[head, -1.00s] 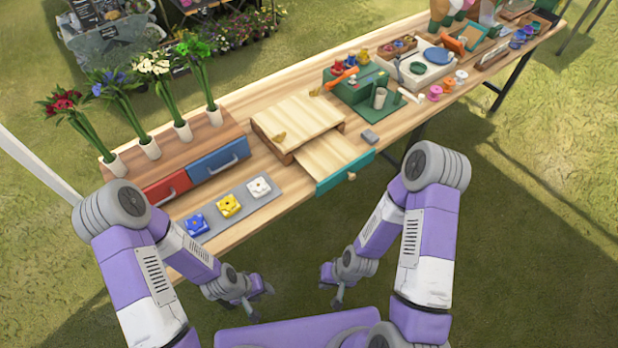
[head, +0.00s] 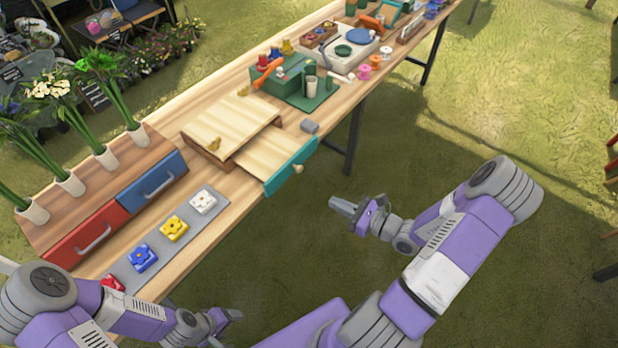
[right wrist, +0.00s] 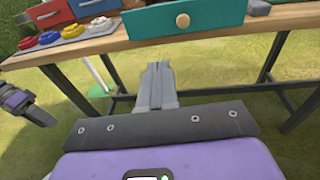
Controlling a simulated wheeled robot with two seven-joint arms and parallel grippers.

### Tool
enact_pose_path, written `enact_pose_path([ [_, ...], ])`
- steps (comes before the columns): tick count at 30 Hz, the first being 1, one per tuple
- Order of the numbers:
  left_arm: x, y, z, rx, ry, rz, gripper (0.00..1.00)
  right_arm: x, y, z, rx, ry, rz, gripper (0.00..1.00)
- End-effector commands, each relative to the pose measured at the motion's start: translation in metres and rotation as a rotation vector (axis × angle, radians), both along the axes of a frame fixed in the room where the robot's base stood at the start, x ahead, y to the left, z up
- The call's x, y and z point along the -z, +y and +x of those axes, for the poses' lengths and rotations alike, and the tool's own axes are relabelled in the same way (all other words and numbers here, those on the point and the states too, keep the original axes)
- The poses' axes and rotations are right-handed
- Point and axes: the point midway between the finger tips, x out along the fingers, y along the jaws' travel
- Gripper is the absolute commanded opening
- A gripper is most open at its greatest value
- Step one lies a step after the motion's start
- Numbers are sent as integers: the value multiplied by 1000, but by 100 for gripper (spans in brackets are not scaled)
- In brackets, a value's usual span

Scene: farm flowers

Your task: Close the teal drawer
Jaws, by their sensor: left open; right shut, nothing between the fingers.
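The teal drawer (head: 290,168) is pulled out from under a wooden box (head: 231,125) and juts past the table's front edge. Its teal front with a round knob also shows in the right wrist view (right wrist: 186,20). My right gripper (head: 336,204) is shut and empty, in front of the drawer and apart from it. In the right wrist view its fingers (right wrist: 158,72) point toward the table below the drawer front. My left gripper (head: 230,322) is open and empty, low at the table's near edge, away from the drawer.
A red drawer (head: 88,235) and a blue drawer (head: 152,184) sit left of the box, with flower vases above. A grey mat (head: 188,214) holds several flower blocks. Open grass lies in front of the table.

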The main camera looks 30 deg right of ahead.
Motion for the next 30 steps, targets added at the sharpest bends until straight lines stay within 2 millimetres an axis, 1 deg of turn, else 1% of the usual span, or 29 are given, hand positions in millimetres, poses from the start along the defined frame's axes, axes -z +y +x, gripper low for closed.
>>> enact_pose_path([
  [1,2,0,0,0,0,0,69,-4,-15,0,57,-21,7,0],
  [3,3,0,0,0,0,0,69,-8,-26,2,101,-40,15,0],
  [6,5,0,0,0,0,0,69,-9,-28,9,119,-50,19,0],
  [8,6,0,0,0,0,0,69,-9,-25,16,117,-49,20,0],
  [11,11,0,0,0,0,0,69,-7,-18,33,114,-50,20,0],
  [18,23,0,0,0,0,0,69,-3,2,82,112,-49,21,0],
  [21,28,0,0,0,0,0,69,-2,9,100,111,-47,21,0],
  [25,33,0,0,0,0,0,69,-1,15,117,114,-46,19,0],
  [30,36,0,0,0,0,0,69,-1,19,129,114,-45,20,0],
])
